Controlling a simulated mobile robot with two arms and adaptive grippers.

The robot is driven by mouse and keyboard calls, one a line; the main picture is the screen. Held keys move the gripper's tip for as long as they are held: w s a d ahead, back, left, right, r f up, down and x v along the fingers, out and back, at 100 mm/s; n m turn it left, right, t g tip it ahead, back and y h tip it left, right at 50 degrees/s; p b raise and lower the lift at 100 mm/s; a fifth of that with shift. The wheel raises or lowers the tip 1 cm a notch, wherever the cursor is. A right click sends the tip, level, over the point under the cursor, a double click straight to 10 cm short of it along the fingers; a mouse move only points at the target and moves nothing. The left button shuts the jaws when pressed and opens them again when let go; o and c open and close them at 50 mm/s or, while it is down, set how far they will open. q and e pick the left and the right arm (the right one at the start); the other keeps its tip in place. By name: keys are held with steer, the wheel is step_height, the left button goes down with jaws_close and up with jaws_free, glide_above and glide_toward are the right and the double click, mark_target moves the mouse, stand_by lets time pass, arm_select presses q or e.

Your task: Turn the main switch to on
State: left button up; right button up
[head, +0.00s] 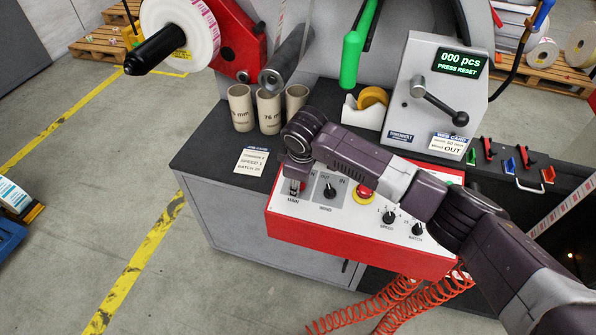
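The main switch (294,187) is a small control over the label MAIN, at the left end of the red and white control box (292,211). My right arm reaches in from the right across the box. Its gripper (298,172) points down right at the main switch and hides its upper part. I cannot tell whether the fingers touch the switch, whether they are open, or which way the switch is set. My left gripper is not in view.
Beside the switch are the WIND selector (329,191), a red emergency button (363,193), and the SPEED (389,216) and BATCH (417,229) knobs. Cardboard cores (241,108) stand behind. A display (459,63) reads "000 pcs PRESS RESET". A red coiled hose (345,318) hangs below.

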steer(key=m+p, duration=0.3)
steer(key=shift+r+m, duration=0.2)
steer(key=shift+m, duration=0.1)
steer(key=shift+f+m+t+p, duration=0.1)
steer(key=shift+m+t+p, duration=0.2)
steer(key=shift+m+p, duration=0.7)
steer(key=shift+m, duration=0.3)
steer(key=o, duration=1.2)
steer(key=shift+f, duration=0.1)
steer(key=shift+c, duration=0.2)
steer(key=shift+s, duration=0.1)
steer(key=v, duration=1.2)
steer(key=shift+a, duration=0.3)
